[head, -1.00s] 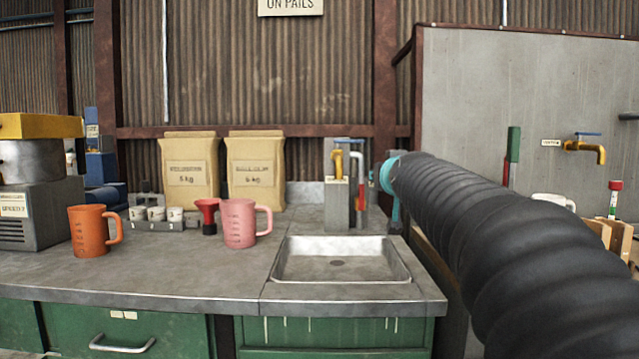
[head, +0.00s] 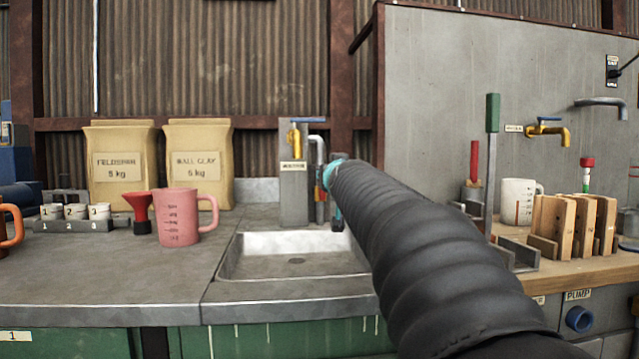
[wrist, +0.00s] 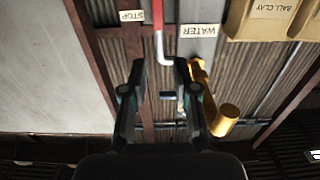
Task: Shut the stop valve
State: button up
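In the wrist view, which is upside down, a STOP label (wrist: 131,16) sits beside a red upright part (wrist: 158,18) and a pale bent pipe. I cannot make out for sure which part is the stop valve. A small blue piece (wrist: 168,97) shows between the fingers, farther off. My gripper (wrist: 160,72) is open and empty, its fingertips near the pipe's bend. A yellow tap (wrist: 224,120) on the WATER post (wrist: 197,30) is close by the right finger. In the head view, my arm hides most of my gripper, beside the grey post (head: 294,195).
A steel sink (head: 297,260) lies below the post. A pink jug (head: 178,218), a red funnel and two sacks (head: 198,165) stand left. A second yellow tap (head: 548,130) is on the grey panel at right. Wooden racks (head: 575,225) and a white mug stand below it.

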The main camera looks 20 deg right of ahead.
jog(key=shift+f+p+x, duration=0.2)
jog(key=shift+p+x, duration=2)
jog(key=shift+x, duration=4.8)
jog(key=shift+s, duration=0.1)
grip_shut()
